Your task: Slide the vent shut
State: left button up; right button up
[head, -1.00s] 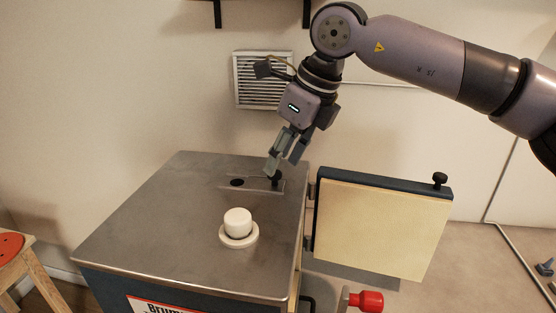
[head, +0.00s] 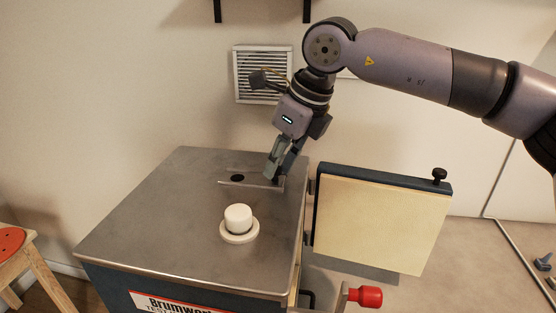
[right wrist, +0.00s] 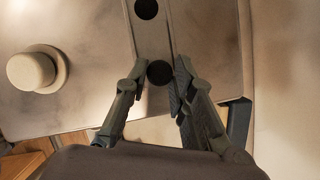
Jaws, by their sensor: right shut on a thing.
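The vent (head: 225,182) is a narrow metal slide plate set in the top of the grey metal kiln (head: 160,215). A dark round vent hole (head: 237,178) shows uncovered at its left part. My right gripper (head: 272,177) is down at the right end of the slide, shut on the black knob. In the right wrist view the knob (right wrist: 158,74) sits between the two fingers, and the hole (right wrist: 146,9) lies beyond it along the slide (right wrist: 152,38). In the head view the fingers hide the knob. My left gripper is not in view.
A white knob-shaped plug (head: 238,220) stands on the kiln top in front of the slide. The kiln's door (head: 380,222) stands open at the right, with a red handle (head: 366,296) below. A wall grille (head: 262,88) is behind my right arm. A stool (head: 12,245) stands at left.

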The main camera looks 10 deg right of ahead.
aim_at(246, 177)
grip_shut()
jog(key=a, duration=0.1)
jog(key=w+a, duration=0.2)
jog(key=a, duration=0.1)
jog(key=shift+a+r, duration=0.1)
jog(key=shift+s, duration=0.15)
jog(key=shift+o, duration=1.7)
grip_release()
jog(key=o, duration=0.4)
jog(key=shift+a, duration=0.15)
